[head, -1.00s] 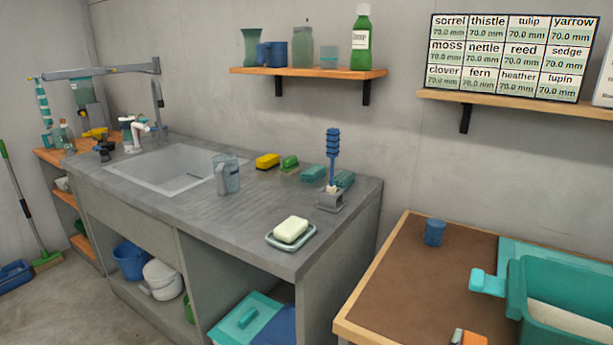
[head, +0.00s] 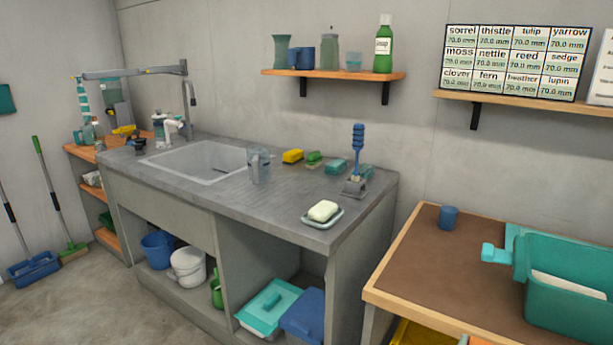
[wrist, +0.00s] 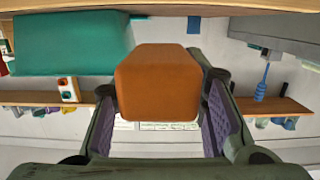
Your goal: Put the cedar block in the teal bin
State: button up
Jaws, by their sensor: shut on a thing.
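The cedar block (wrist: 157,80), a plain orange-brown block with bevelled edges, is held between the purple finger pads of my gripper (wrist: 158,100) in the wrist view. The teal bin (head: 575,310) stands on the brown-topped table at the right of the head view, cut off by the picture's edge. A pale surface shows inside it. A large teal body, apparently the bin, shows at the upper left of the wrist view (wrist: 70,45), beside the block in the picture.
The brown-topped table (head: 445,265) has a wooden edge and bare room left of the bin. A blue cup (head: 449,217) stands near its back. A grey sink counter (head: 230,205) with a soap dish (head: 323,216) lies to the left. A wall shelf (head: 520,102) hangs above.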

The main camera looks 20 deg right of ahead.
jog(key=w+a+f+n+t+y+b, duration=0.1)
jog(key=w+a+f+n+t+y, duration=0.15)
jog(key=w+a+f, duration=0.6)
jog(key=w+a+f+n+t+y+b, duration=0.1)
jog(key=w+a+f+n+t+y, duration=0.3)
jog(key=w+f, duration=0.75)
jog(key=w+a+f+n+y, duration=0.1)
jog(key=w+a+f+y, duration=0.1)
jog(key=a+f, duration=0.4)
jog(key=w+a+f+n+y+b, duration=0.1)
jog(key=a+f, duration=0.5)
jog(key=a, duration=0.7)
jog(key=w+a+f+n+y, duration=0.1)
jog(key=w+a+f+y, duration=0.1)
jog(key=w+a+f, duration=0.2)
jog(key=a+f, duration=0.3)
jog(key=a, duration=0.2)
jog(key=shift+a+g+y, duration=0.25)
jog(key=shift+g+y, duration=0.1)
jog(key=shift+r, duration=0.1)
